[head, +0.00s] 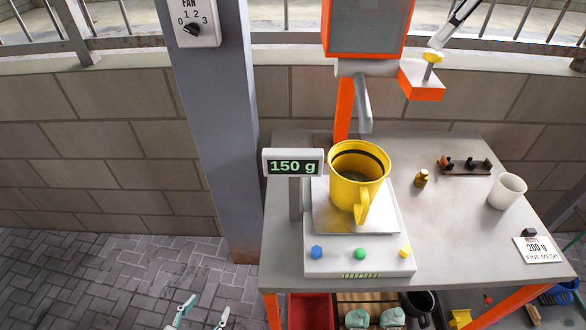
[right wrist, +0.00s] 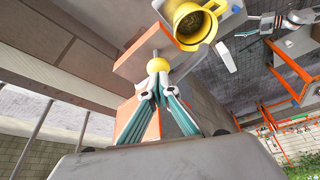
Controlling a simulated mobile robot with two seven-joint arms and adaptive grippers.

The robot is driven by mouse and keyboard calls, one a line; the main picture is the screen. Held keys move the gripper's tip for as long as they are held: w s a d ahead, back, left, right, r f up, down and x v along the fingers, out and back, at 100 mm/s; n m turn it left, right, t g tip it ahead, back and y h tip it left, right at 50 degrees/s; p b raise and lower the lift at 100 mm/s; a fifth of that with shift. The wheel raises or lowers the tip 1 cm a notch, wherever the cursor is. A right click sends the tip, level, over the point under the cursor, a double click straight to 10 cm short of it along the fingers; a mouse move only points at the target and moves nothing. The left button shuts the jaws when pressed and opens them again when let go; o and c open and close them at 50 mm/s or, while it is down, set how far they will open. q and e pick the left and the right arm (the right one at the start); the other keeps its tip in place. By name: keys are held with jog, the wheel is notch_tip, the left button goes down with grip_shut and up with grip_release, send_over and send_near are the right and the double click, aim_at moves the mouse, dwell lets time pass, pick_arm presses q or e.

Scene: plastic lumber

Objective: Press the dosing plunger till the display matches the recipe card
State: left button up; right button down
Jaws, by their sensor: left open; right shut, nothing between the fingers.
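The scale display (head: 295,166) reads 150 g. The recipe card (head: 538,249) on the right of the table reads 200 g, fine mesh. A yellow mug (head: 346,190) stands on the scale plate under the spout (head: 364,105); it also shows in the right wrist view (right wrist: 188,24). The yellow plunger knob (head: 433,57) sticks up from an orange block beside the dispenser. My right gripper (head: 436,44) is shut and empty, its tips at the knob (right wrist: 157,64); I cannot tell whether they touch. My left gripper (head: 202,312) is open and empty, low at the left of the table.
The scale base (head: 325,260) has blue, green and yellow buttons. A white cup (head: 506,190), a small brass weight (head: 421,178) and a dark holder (head: 465,166) stand on the table's right. A grey post (head: 215,130) with a fan dial (head: 193,22) rises left of the table.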

jog(key=shift+f+b, duration=0.85)
jog(key=shift+f, duration=0.45)
jog(key=shift+r, duration=0.15)
jog(key=shift+r+p, duration=2.35)
jog(key=shift+r, duration=0.45)
dwell(0.3)
